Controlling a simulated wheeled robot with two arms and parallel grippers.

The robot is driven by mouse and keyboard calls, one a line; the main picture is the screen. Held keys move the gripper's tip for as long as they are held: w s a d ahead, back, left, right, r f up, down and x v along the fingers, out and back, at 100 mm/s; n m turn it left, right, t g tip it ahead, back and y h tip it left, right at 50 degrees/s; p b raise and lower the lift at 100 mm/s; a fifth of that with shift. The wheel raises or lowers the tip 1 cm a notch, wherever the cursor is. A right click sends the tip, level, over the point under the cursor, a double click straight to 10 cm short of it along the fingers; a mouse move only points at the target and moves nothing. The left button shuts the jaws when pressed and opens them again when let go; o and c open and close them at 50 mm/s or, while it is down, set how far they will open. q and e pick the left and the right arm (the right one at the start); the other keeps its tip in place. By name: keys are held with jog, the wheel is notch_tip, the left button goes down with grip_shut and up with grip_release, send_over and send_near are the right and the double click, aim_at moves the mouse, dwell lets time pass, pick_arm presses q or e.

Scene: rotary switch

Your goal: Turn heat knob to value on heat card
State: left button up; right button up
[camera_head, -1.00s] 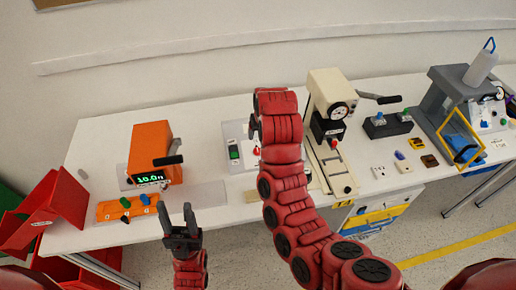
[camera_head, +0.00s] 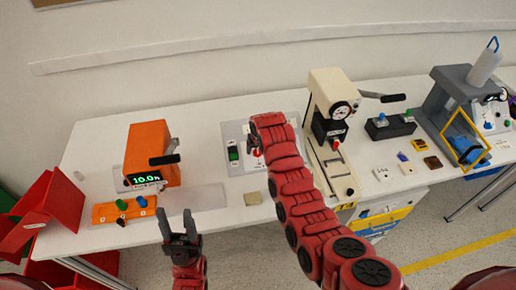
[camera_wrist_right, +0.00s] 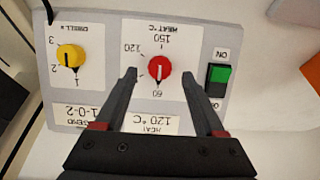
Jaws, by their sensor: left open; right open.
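The red heat knob (camera_wrist_right: 159,69) sits on a grey panel (camera_wrist_right: 121,12) in the right wrist view. Its pale pointer mark appears to face the 60 mark; 120 and 150 are printed elsewhere around it. The heat card (camera_wrist_right: 150,126) reads 120 °C and is partly covered by my gripper. My right gripper (camera_wrist_right: 158,74) is open, with one finger on each side of the red knob in this view; I cannot tell whether they touch it. In the head view the panel (camera_head: 228,132) is partly behind my right arm. My left gripper (camera_head: 179,227) is open and empty at the table's front edge.
A yellow dwell knob (camera_wrist_right: 71,57) and a green rocker switch (camera_wrist_right: 218,77) flank the heat knob. In the head view, an orange machine (camera_head: 150,150) stands left of the panel and a cream press (camera_head: 327,95) stands close on its right.

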jog(key=shift+x, duration=0.95)
jog(key=shift+c, duration=0.3)
grip_shut()
